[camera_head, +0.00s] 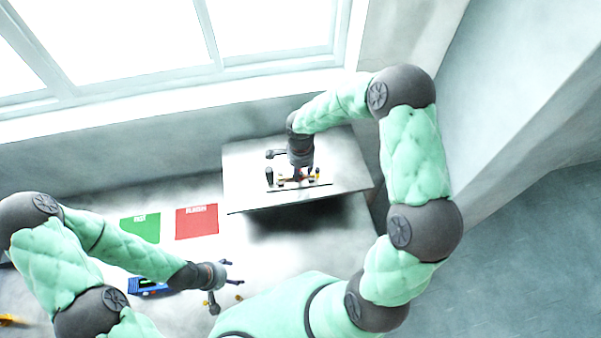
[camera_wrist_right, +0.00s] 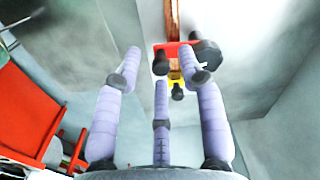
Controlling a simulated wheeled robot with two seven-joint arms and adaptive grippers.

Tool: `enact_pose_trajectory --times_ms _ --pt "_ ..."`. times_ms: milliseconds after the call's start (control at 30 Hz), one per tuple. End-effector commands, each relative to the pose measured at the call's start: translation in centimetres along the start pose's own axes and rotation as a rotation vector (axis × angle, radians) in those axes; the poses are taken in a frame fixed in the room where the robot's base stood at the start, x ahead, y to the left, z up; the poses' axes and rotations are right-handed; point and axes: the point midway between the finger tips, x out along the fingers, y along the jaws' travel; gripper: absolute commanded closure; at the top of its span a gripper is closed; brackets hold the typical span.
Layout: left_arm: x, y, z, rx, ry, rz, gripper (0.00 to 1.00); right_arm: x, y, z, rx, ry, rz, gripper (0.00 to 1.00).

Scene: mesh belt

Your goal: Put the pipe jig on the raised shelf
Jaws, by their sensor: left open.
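The pipe jig (camera_head: 318,184) stands on the raised shelf (camera_head: 245,165), with a thin dark-edged base, black knobs and small yellow parts. My right gripper (camera_head: 297,175) hangs over it from above and hides part of it. In the right wrist view, a red piece with black knobs, a yellow part and a copper-coloured pipe, likely the jig (camera_wrist_right: 176,50), shows beyond the fingertips. The right fingers (camera_wrist_right: 165,68) are spread, with a visible gap between the left finger and the red piece. My left gripper (camera_head: 232,281) is open and empty over the lower table, left of the shelf.
A green mat (camera_head: 140,228) and a red mat (camera_head: 197,222) lie on the table (camera_head: 100,205) left of the shelf. A blue device (camera_head: 148,287) lies near my left forearm. A yellow-orange item (camera_head: 10,320) shows at the lower left edge. The window wall stands behind.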

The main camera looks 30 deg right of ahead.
Motion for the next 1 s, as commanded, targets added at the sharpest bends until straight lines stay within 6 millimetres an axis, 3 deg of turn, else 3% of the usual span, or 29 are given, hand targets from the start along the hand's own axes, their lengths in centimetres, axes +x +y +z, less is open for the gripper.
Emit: enact_pose_trajectory --times_ms 300,500,700,1000 --pt "1.4 -0.5 0.0 0.0 -0.001 0.0 0.31 -6.4 -0.1 0.0 0.0 0.0 -0.006 0.6" --pt "1.9 -0.7 0.0 0.0 -0.001 0.0 0.31 -9.2 0.0 0.0 0.0 0.0 -0.003 0.6" --pt "2.0 -0.7 0.0 0.0 -0.001 0.0 0.31 -10.3 0.0 0.0 0.0 -0.001 -0.002 0.6" --pt "2.0 -0.7 -0.1 0.0 -0.001 0.0 0.31 -10.4 0.0 0.0 0.0 -0.001 -0.001 0.6"
